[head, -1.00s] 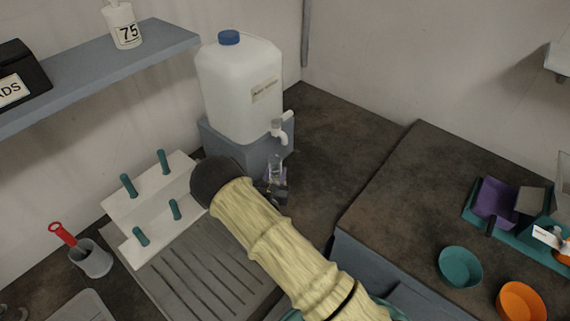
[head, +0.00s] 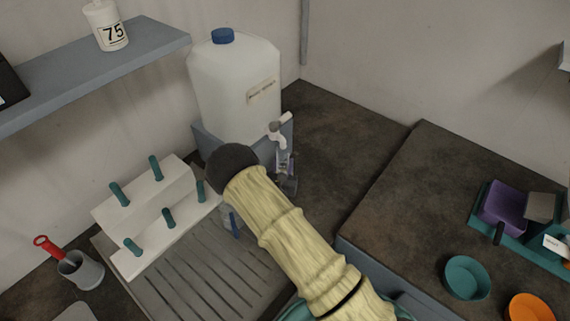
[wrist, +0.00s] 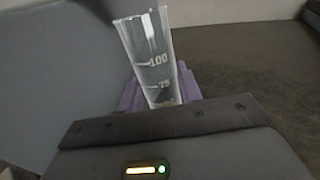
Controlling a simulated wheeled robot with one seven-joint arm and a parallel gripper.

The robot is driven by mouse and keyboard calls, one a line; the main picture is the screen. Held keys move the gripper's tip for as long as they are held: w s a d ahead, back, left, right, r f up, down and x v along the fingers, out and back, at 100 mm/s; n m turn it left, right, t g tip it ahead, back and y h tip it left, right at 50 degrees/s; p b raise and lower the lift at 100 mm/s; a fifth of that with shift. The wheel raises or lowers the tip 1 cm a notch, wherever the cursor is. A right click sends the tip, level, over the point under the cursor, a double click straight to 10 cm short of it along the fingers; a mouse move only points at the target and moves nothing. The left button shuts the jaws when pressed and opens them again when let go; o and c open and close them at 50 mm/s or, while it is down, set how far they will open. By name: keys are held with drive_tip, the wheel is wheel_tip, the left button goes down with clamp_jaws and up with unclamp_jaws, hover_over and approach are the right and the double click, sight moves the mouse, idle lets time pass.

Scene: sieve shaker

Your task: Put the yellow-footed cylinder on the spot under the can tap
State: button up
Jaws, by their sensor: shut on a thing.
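A clear graduated cylinder (wrist: 155,60) stands between the purple finger pads of my gripper (wrist: 160,95) in the wrist view, with its marks 100 and 75 readable. Its foot is hidden, so I cannot see the foot's colour. In the head view my gripper (head: 287,183) is shut on the cylinder (head: 283,160), just below the white tap (head: 278,132) of the can (head: 235,90). The cylinder's top is close to the spout. The can is whitish with a blue cap and sits on a blue-grey stand (head: 268,152). The spot under the tap is hidden by my gripper and arm.
A white peg rack (head: 145,205) with teal pegs stands left of my arm, by a grooved drainboard (head: 190,270). A small blue-marked object (head: 233,222) shows partly beside my arm. A grey cup (head: 80,270) is far left. The dark counter right of the tap (head: 335,130) is clear.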

drive_tip(key=shift+s, duration=0.25)
drive_tip(key=shift+f, duration=0.2)
drive_tip(key=o, duration=1.1)
drive_tip(key=shift+r, duration=0.2)
drive_tip(key=shift+s+f, duration=0.1)
drive_tip(key=shift+s, duration=0.15)
drive_tip(key=s, duration=0.3)
drive_tip(key=s+a+b, duration=0.1)
drive_tip(key=s, duration=0.3)
drive_tip(key=s+b, duration=0.1)
drive_tip(key=s, duration=0.3)
drive_tip(key=shift+s+a, duration=0.2)
drive_tip(key=shift+a, duration=0.15)
